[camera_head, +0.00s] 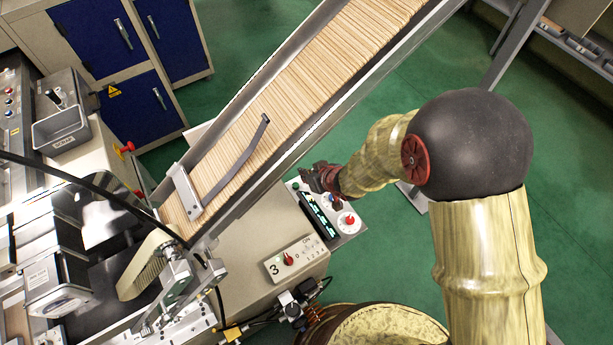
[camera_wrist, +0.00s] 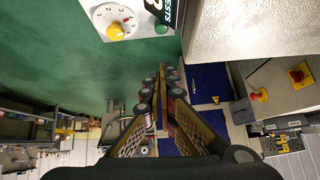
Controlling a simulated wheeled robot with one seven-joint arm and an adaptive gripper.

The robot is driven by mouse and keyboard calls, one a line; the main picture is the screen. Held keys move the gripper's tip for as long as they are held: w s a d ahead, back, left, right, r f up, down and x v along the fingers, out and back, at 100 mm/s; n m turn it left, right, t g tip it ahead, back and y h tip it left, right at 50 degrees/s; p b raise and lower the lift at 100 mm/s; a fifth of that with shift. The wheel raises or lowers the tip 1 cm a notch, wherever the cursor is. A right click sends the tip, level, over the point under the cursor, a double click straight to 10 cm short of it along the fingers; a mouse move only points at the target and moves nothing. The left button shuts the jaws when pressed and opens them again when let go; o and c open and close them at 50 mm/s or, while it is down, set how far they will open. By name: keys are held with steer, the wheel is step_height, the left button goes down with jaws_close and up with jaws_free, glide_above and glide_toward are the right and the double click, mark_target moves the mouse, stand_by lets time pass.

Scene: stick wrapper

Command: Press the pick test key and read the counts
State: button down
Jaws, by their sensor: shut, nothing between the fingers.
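The control panel (camera_head: 343,236) is a small light box beside the lower end of the stick chute. Its dark display (camera_head: 318,214) shows green characters too small to read. In the wrist view my shut fingers (camera_wrist: 160,85) point past the panel; a numbered dial (camera_wrist: 116,31) and the display's cut-off edge (camera_wrist: 163,10) show at the top.
The chute (camera_head: 290,75) full of wooden sticks slopes down to the lower left, close beside my gripper. A cabinet marked 3 with a red switch (camera_head: 288,259) stands below the panel. A grey bin (camera_head: 61,130) is at left. Green floor (camera_head: 385,270) is open at right.

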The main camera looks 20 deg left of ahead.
steer(key=b, duration=0.2)
glide_above(298, 185)
steer(key=f, duration=0.5)
steer(key=shift+w+f, duration=0.25)
steer(key=shift+f, duration=0.05)
step_height(298, 185, down, 2)
steer(key=shift+s+f+b, duration=0.1)
steer(key=shift+f+b, duration=0.05)
steer(key=shift+b, duration=0.4)
steer(key=shift+s+f, duration=0.1)
steer(key=shift+f, duration=0.5)
